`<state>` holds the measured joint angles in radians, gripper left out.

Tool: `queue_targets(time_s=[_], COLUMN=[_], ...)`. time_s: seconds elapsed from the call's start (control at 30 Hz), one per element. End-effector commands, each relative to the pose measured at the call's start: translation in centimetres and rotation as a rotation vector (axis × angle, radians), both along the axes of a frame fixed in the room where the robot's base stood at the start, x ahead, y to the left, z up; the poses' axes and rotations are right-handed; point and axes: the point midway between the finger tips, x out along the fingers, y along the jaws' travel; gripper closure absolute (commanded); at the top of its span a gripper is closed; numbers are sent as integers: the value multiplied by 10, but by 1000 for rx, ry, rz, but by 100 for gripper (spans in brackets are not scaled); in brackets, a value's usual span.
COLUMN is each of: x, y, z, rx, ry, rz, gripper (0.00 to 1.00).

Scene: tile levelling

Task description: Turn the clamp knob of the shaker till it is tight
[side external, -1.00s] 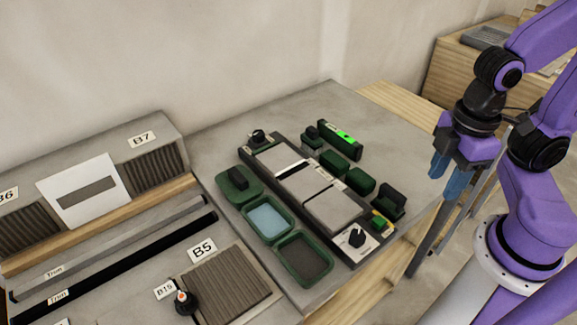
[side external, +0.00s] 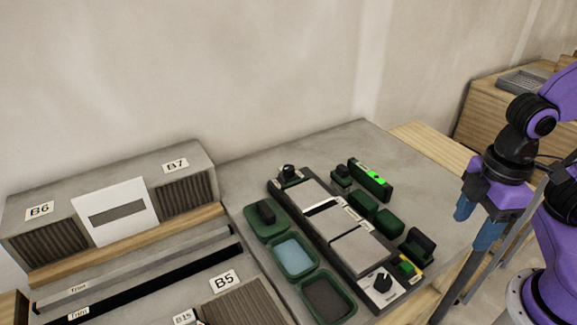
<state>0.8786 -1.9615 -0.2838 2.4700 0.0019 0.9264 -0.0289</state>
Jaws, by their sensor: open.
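A long dark device (side external: 357,266) carrying pale tiles lies on the grey bench top; I take it for the shaker. A black knob (side external: 382,281) with a light pointer mark sits on a white plate at its near end. Another black knob (side external: 287,172) stands at its far end. I cannot tell which is the clamp knob or how tight either is. My gripper (side external: 475,222), with blue fingers, is open and empty. It hangs at the right, beyond the bench edge and apart from both knobs.
Green trays (side external: 295,258) line the device's left side. Green blocks (side external: 390,222), a dark-green holder (side external: 417,246) and a level with a lit green window (side external: 375,178) lie to its right. Labelled racks and trim strips (side external: 140,270) fill the left. The bench's back right is clear.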

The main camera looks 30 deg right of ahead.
Motion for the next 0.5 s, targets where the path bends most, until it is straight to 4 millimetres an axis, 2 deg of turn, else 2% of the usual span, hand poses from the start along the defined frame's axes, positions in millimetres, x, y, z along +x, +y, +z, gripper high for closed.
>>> queue_targets(time_s=[0.17,0.3,0.5], x=[44,91,163], y=[35,66,101], z=[18,34,52], rx=[-3,-9,-17], ry=[-3,-3,-5], rz=[66,143,253], gripper=[42,42,42])
